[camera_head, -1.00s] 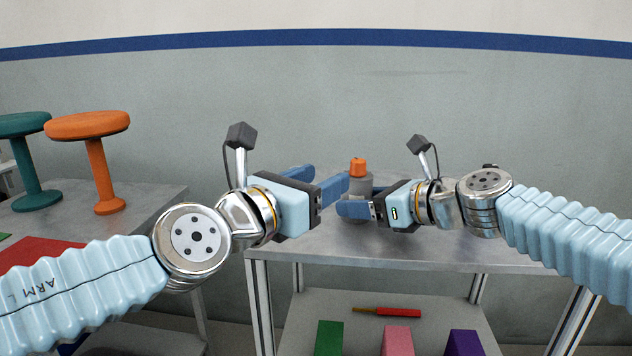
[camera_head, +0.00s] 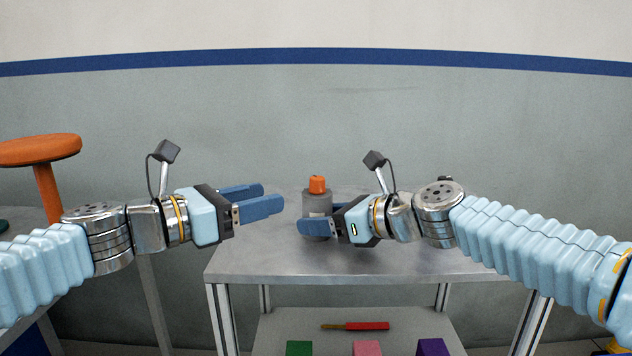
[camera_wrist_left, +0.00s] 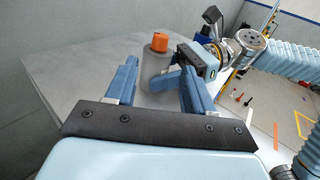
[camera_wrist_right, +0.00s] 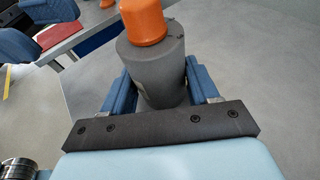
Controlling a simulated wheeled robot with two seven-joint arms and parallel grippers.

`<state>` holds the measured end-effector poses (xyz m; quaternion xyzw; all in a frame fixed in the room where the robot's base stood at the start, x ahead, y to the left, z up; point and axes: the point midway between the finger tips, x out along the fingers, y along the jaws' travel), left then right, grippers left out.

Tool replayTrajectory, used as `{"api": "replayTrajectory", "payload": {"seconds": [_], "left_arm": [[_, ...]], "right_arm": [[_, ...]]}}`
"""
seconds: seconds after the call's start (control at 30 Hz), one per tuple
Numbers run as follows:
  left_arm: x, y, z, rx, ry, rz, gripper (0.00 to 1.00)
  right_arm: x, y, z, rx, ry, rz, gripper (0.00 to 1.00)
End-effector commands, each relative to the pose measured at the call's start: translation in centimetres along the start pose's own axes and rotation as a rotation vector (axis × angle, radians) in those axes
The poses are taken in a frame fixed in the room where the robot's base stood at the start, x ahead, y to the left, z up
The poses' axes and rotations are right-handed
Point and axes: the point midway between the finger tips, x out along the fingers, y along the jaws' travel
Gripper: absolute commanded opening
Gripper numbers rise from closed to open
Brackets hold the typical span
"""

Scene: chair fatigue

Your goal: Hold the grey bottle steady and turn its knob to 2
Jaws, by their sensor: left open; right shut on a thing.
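The grey bottle (camera_head: 317,203) stands upright on the grey metal table, with an orange knob (camera_head: 317,184) on top. My right gripper (camera_head: 318,222) is shut on the bottle's body from the right. In the right wrist view the bottle (camera_wrist_right: 152,70) sits between both fingers, below the orange knob (camera_wrist_right: 143,22). My left gripper (camera_head: 262,198) is open and empty, to the left of the bottle and apart from it. In the left wrist view the knob (camera_wrist_left: 159,42) shows beyond the open fingers.
The table top (camera_head: 260,262) is bare around the bottle. A red-handled tool (camera_head: 365,326) and green, pink and purple blocks (camera_head: 432,347) lie on the lower shelf. An orange stool (camera_head: 40,150) is at the far left.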

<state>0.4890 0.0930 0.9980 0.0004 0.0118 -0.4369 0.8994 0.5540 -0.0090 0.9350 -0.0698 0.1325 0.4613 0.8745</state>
Motion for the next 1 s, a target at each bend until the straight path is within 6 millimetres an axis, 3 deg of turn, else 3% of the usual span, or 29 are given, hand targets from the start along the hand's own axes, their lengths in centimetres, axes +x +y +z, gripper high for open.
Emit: {"api": "replayTrajectory", "payload": {"seconds": [0.17,0.6,0.8,1.0], "left_arm": [[1.7,0.1,0.4,0.009,-0.023,-0.017,0.53],[10.3,0.0,0.6,0.009,-0.022,-0.015,0.53],[11.7,0.0,0.6,0.009,-0.022,-0.013,0.53],[11.8,0.0,0.7,0.009,-0.022,-0.012,0.53]], "right_arm": [[0.0,0.0,0.1,-0.001,-0.002,0.000,0.42],[0.0,0.0,0.1,-0.001,-0.002,0.000,0.42],[0.0,0.0,0.1,-0.001,-0.002,0.000,0.42],[0.0,0.0,0.1,-0.001,-0.002,0.000,0.42]]}}
